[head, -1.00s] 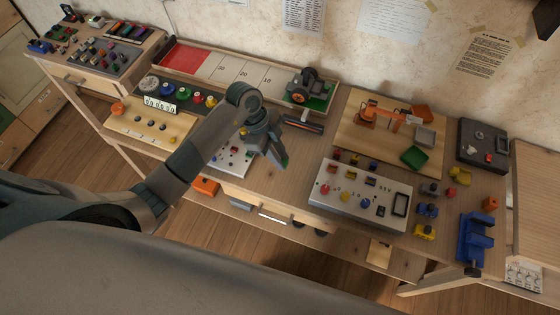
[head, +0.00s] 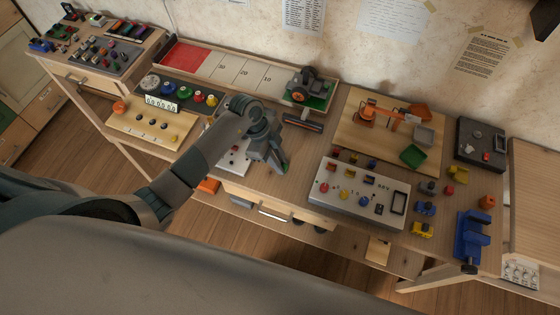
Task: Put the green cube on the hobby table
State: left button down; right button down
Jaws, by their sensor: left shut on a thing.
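My left gripper (head: 279,163) is over the front middle of the wooden hobby table (head: 300,180), pointing down. It is shut on the green cube (head: 286,169). Only a small green patch of the cube shows at the fingertips; the fingers hide the rest. I cannot tell whether the cube touches the tabletop. My right gripper is not in view.
A white panel with knobs (head: 345,204) lies right of the gripper. Another white panel (head: 235,160) is partly behind my left arm. A blue vise (head: 473,238) stands at the right. Bare wood surrounds the gripper.

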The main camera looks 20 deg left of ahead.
pick_arm(q)
jog(key=c, duration=1.6)
grip_release()
jog(key=shift+c, duration=0.2)
jog(key=shift+r, duration=0.1)
jog(key=b+v, duration=0.2)
jog(key=v, duration=1)
